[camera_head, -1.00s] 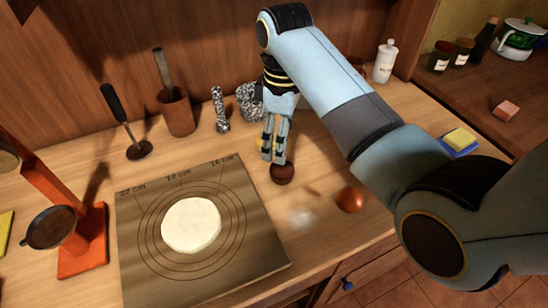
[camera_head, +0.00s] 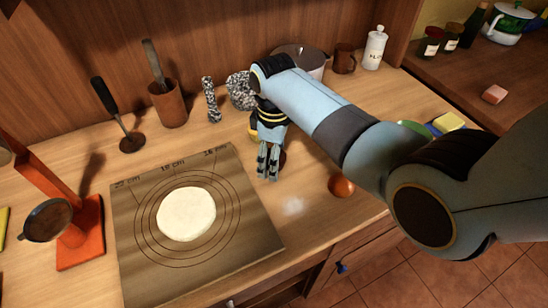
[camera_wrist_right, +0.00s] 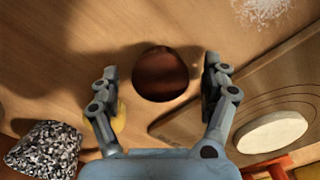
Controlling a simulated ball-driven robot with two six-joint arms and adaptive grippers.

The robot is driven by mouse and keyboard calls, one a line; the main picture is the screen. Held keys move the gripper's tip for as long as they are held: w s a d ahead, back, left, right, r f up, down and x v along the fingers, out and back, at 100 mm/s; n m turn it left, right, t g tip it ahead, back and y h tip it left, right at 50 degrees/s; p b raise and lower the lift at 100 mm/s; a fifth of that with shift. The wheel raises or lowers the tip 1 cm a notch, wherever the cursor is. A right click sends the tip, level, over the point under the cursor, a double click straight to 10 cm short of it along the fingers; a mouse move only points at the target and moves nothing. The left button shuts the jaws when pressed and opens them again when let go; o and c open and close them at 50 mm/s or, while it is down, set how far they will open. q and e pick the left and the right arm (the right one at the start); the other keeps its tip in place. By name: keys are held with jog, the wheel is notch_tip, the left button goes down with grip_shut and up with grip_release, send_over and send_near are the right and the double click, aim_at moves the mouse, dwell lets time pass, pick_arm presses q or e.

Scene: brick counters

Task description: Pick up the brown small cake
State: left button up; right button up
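The brown small cake (camera_wrist_right: 160,74) is a dark round lump on the wooden counter. In the right wrist view it lies between the two finger tips, with clear space on both sides. My right gripper (camera_wrist_right: 160,72) is open and empty, pointing down over the cake. In the head view my right gripper (camera_head: 268,172) stands by the right edge of the board and hides most of the cake; only a dark bit (camera_head: 283,159) shows behind the fingers. My left gripper is out of view.
A board (camera_head: 150,265) with pale round dough (camera_head: 186,213) lies left of my right gripper. An orange-red ball (camera_head: 341,186) and white powder (camera_head: 293,206) are to its right. A speckled mortar (camera_head: 240,92) and pestle (camera_head: 211,100) stand behind. The counter's front edge is close.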

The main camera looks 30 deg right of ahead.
jog(key=c, duration=1.3)
jog(key=shift+o, duration=0.2)
jog(key=shift+r, duration=0.1)
